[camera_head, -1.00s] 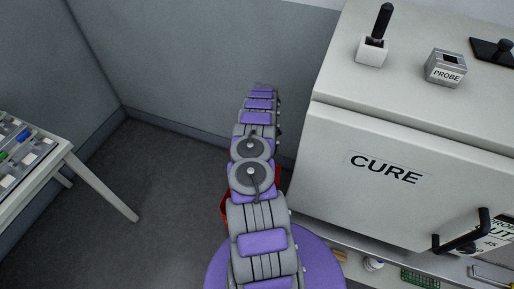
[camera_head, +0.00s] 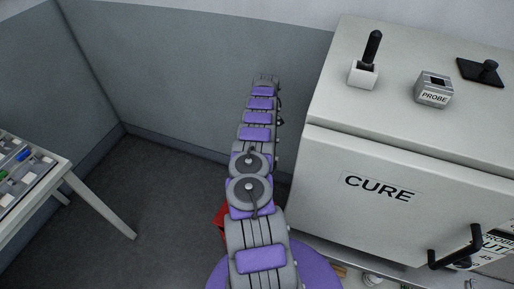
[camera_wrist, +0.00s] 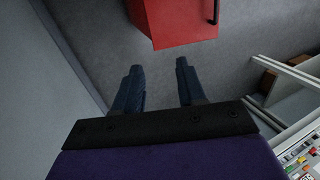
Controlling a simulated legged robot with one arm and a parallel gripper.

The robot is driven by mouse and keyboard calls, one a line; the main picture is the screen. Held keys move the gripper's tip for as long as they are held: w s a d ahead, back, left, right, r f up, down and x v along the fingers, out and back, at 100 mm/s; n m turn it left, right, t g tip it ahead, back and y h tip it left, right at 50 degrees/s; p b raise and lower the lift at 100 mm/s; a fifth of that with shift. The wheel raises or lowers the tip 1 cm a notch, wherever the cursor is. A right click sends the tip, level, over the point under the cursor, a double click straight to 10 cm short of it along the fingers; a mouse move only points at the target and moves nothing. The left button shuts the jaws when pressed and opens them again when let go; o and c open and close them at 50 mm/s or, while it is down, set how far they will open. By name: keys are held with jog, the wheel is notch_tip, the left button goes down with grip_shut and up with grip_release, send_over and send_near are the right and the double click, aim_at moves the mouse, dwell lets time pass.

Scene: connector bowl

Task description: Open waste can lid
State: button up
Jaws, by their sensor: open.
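The red waste can (camera_wrist: 178,20) shows at the top of the wrist view, cut off by the frame edge. A dark handle-like bar (camera_wrist: 216,10) is at its right side. My gripper (camera_wrist: 158,70) is open and empty, its two dark fingers apart and short of the red can in the picture. In the head view only a small red part of the can (camera_head: 219,222) shows to the left of my arm. My arm hides the rest there, and my gripper is not visible in that view.
A light grey CURE cabinet (camera_head: 390,150) stands at the right, with a black handle (camera_head: 455,248) and a PROBE box (camera_head: 434,90) on top. A table with trays (camera_head: 35,185) is at the left. Grey floor (camera_head: 150,190) between them is clear. Walls close off the back.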

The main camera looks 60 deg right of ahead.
jog(key=v, duration=0.4)
dwell(0.6)
